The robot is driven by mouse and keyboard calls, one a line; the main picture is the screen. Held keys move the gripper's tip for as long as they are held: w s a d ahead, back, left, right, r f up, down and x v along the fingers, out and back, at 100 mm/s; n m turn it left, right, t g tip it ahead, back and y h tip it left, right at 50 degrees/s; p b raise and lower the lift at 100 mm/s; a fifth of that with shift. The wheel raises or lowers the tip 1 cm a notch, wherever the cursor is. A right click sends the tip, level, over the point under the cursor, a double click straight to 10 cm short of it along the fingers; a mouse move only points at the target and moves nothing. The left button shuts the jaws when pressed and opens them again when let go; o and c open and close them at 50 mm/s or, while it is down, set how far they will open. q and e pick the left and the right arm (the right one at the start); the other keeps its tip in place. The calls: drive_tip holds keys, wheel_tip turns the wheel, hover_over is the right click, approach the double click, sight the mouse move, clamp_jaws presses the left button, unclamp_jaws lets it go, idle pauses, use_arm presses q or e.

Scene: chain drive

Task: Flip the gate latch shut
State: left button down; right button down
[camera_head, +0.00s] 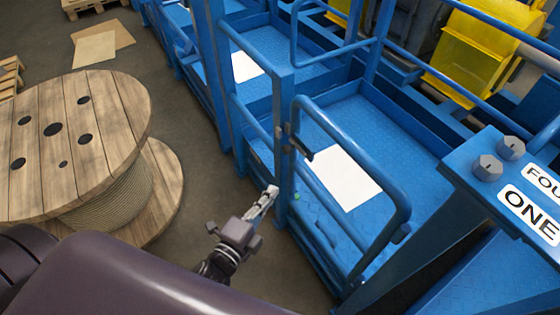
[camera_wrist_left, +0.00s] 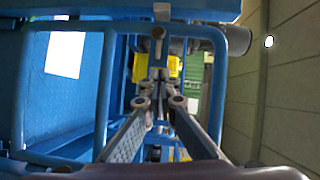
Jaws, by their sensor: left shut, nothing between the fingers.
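The blue tubular gate (camera_head: 397,185) stands at the side of a blue platform in the head view. A small dark latch with a black handle (camera_head: 300,150) shows where the gate's upper end meets a blue post (camera_head: 285,95). I cannot tell whether the latch is engaged. My left gripper (camera_head: 272,191) is shut and empty, below the latch and just left of the post's lower part, apart from the latch. In the left wrist view its closed fingers (camera_wrist_left: 160,78) point towards blue rails; the latch cannot be made out there. My right gripper is not in view.
A large wooden cable spool (camera_head: 105,120) stands at left. A white sheet (camera_head: 345,178) lies on the platform floor behind the gate. A blue beam with bolts and lettering (camera_head: 490,175) is at right. Bare floor (camera_head: 205,140) lies between spool and platform.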

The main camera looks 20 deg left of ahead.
use_arm(q)
drive_tip(key=shift+w, duration=0.15)
drive_tip(key=w+f+p, duration=0.2)
drive_tip(key=w+p, duration=0.1)
drive_tip(key=w, duration=0.9)
drive_tip(key=shift+w+a, duration=0.4)
drive_tip(key=w+a, duration=0.3)
drive_tip(key=shift+a, duration=0.3)
drive_tip(key=shift+s+r, duration=0.1)
